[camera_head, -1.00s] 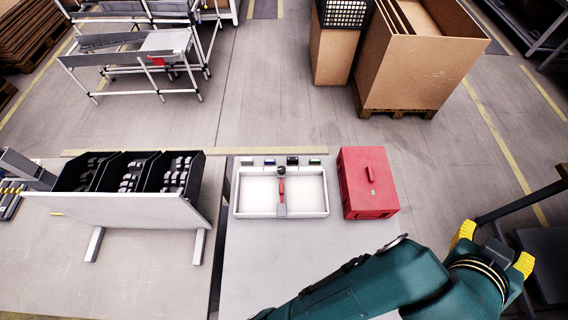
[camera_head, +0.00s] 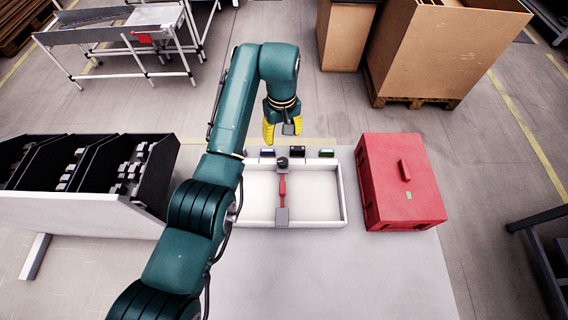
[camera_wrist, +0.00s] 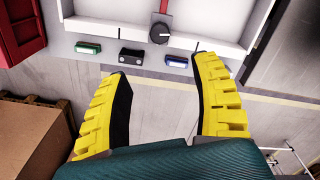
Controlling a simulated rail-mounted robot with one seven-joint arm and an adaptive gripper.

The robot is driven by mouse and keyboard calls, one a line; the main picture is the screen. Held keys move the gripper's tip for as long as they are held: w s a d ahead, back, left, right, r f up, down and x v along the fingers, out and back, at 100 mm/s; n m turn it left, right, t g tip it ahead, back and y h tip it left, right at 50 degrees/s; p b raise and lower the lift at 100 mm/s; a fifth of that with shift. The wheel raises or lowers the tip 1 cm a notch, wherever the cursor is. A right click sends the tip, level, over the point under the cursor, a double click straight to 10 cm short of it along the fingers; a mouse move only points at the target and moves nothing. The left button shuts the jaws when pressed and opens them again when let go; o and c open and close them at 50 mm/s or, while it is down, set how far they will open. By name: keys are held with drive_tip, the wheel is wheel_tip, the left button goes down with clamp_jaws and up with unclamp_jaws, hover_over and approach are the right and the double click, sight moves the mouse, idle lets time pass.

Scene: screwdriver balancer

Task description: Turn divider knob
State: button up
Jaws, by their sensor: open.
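The divider knob (camera_head: 282,162) is a dark round knob at the far edge of a white tray (camera_head: 333,222), at the end of a red divider piece (camera_head: 282,189). It also shows in the wrist view as a dark dial with a light mark (camera_wrist: 159,33), at the top middle. My gripper (camera_head: 282,133), with yellow fingers, is open and empty, pointing down above and beyond the tray's far edge. In the wrist view my gripper (camera_wrist: 163,90) has its fingers spread, and the knob lies ahead, between their lines and apart from them.
Small blocks sit along the tray's far edge: a dark one (camera_head: 297,151), a green one (camera_head: 326,153) and a blue one (camera_wrist: 176,61). A red toolbox (camera_head: 385,200) stands right of the tray. Black bins (camera_head: 125,170) are at the left. The table front is clear.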

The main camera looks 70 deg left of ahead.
sight(283, 161)
wheel_tip(283, 161, down, 15)
drive_tip(key=shift+f+b, duration=0.1)
drive_tip(key=shift+b, duration=1.1)
clamp_jaws()
